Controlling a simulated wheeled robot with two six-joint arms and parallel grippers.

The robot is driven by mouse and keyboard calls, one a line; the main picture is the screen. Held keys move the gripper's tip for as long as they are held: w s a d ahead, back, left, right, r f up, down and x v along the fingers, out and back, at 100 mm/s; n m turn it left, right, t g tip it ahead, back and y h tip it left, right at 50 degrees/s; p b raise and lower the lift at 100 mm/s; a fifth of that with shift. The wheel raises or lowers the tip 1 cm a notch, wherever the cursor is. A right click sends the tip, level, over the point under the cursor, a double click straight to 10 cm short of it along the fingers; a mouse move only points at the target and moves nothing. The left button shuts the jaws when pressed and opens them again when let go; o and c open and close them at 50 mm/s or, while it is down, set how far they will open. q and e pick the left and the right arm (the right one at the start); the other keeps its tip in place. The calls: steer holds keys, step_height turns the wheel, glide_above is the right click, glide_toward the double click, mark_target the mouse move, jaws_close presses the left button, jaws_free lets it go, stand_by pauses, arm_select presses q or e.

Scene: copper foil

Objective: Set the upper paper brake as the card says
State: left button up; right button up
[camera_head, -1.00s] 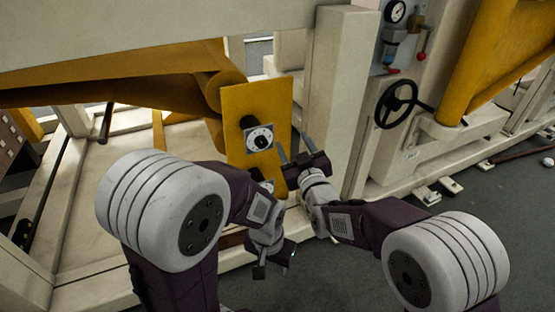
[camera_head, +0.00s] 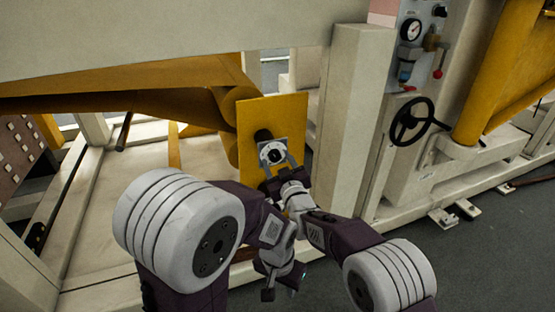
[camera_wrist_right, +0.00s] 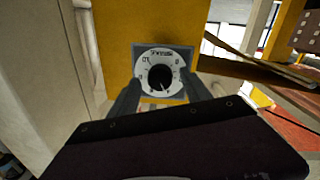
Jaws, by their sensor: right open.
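The upper paper brake is a round white dial with a dark knob (camera_head: 272,152) on a grey square plate, fixed to a yellow panel (camera_head: 285,112). In the right wrist view the dial (camera_wrist_right: 148,60) has printed marks, too small to read surely. A pale pointer mark on its knob (camera_wrist_right: 160,76) points down and slightly right. My right gripper (camera_head: 279,167) is open, its fingers on both sides of the dial's lower part and apart from the knob. My left gripper (camera_head: 283,280) hangs lower, its fingers apart and empty. The card is not recognisable.
A cream post (camera_head: 350,100) stands right of the panel. Beyond it are a black handwheel (camera_head: 411,121), a pressure gauge (camera_head: 411,29) and a red-tipped lever (camera_head: 438,73). The floor at lower right (camera_head: 480,260) is clear.

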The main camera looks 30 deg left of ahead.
steer(key=shift+w+a, duration=0.1)
steer(key=shift+w, duration=0.05)
jaws_close()
steer(key=shift+m, duration=0.3)
